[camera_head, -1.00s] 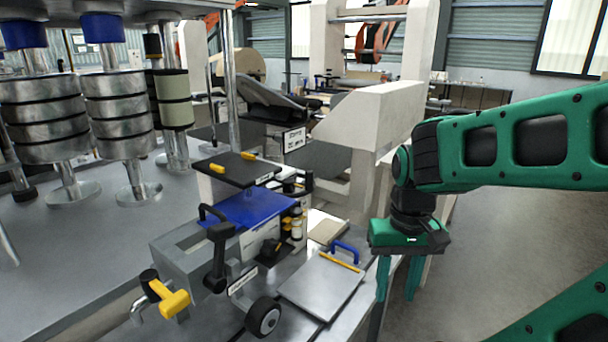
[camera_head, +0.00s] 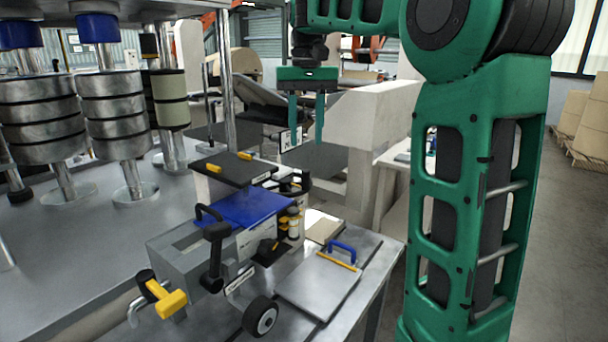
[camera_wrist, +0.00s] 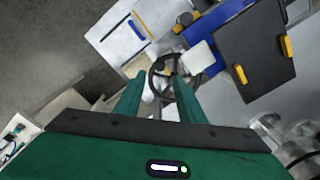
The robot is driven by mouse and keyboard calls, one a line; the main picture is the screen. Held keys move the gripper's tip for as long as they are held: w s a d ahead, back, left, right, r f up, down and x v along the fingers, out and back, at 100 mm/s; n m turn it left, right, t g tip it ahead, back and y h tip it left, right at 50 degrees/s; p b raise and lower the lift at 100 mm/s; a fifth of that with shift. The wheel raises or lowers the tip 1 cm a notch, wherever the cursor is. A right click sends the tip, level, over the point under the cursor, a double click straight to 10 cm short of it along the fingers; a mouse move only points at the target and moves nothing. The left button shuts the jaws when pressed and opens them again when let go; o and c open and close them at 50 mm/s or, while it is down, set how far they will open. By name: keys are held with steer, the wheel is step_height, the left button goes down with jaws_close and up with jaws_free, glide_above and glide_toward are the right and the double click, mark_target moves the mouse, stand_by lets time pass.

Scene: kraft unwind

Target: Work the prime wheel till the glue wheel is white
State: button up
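A black spoked handwheel (camera_wrist: 163,72), probably the prime wheel, shows between my fingers in the wrist view, below them and apart. In the head view its place by the glue unit is crowded and I cannot make it out clearly. A small wheel with a black rim and pale grey-white hub (camera_head: 260,316), possibly the glue wheel, sits at the front of the grey glue unit (camera_head: 185,262). My gripper (camera_head: 306,140) is open and empty, fingers pointing down, high above and behind the unit; it also shows in the wrist view (camera_wrist: 157,80).
A blue lid (camera_head: 245,208) and black plate with yellow grips (camera_head: 235,168) top the unit. A black lever (camera_head: 216,255) and yellow-handled valve (camera_head: 165,298) stand at its front. A flat plate with a blue handle (camera_head: 315,285) lies right. Metal rollers (camera_head: 40,115) stand left.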

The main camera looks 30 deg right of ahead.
mark_target(305, 172)
steer(key=shift+w+f, duration=0.15)
steer(key=shift+f, duration=5.15)
steer(key=shift+c, duration=0.6)
